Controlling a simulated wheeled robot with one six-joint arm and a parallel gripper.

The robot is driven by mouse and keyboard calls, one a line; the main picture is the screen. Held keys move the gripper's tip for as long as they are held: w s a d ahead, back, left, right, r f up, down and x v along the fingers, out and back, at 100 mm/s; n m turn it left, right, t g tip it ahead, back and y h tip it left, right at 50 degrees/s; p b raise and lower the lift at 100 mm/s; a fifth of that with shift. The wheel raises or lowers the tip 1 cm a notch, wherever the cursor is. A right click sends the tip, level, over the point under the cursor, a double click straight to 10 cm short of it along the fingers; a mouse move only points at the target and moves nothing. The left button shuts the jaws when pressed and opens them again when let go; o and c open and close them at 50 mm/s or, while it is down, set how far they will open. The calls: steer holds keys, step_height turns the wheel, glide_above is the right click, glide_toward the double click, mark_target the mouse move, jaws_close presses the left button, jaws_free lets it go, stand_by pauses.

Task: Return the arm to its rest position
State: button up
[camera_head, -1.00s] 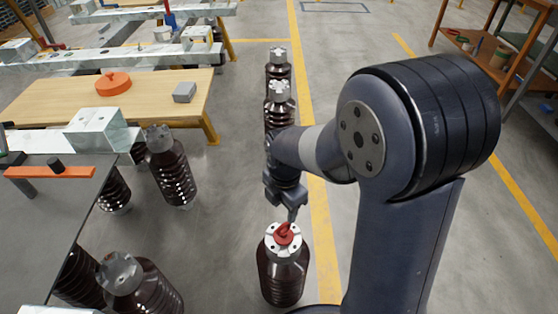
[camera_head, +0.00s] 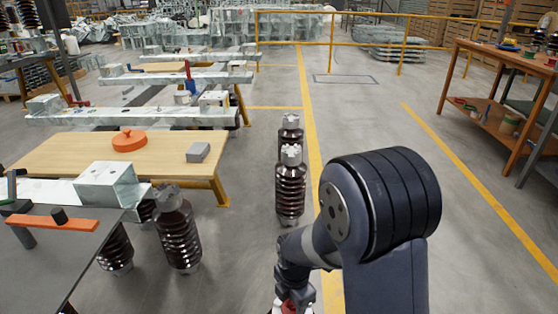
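My arm (camera_head: 375,215) stands at the lower right, bent over, with its wrist reaching down to the left. My gripper (camera_head: 291,303) is at the bottom edge of the view, pointing down. A red piece (camera_head: 288,307) shows right at its fingers, with bits of pale metal cap on either side. The dark insulator that bears this cap is cut off by the picture's edge. I cannot tell whether the fingers touch the red piece or are open or shut.
Two dark ribbed insulators (camera_head: 290,190) stand ahead on the floor beside the yellow line. More insulators (camera_head: 177,235) stand by the dark table (camera_head: 60,260) at left. A wooden bench (camera_head: 60,150) lies behind. The floor to the right is clear up to a shelf (camera_head: 490,110).

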steer(key=shift+r+m, duration=0.2)
steer(key=shift+m, duration=0.5)
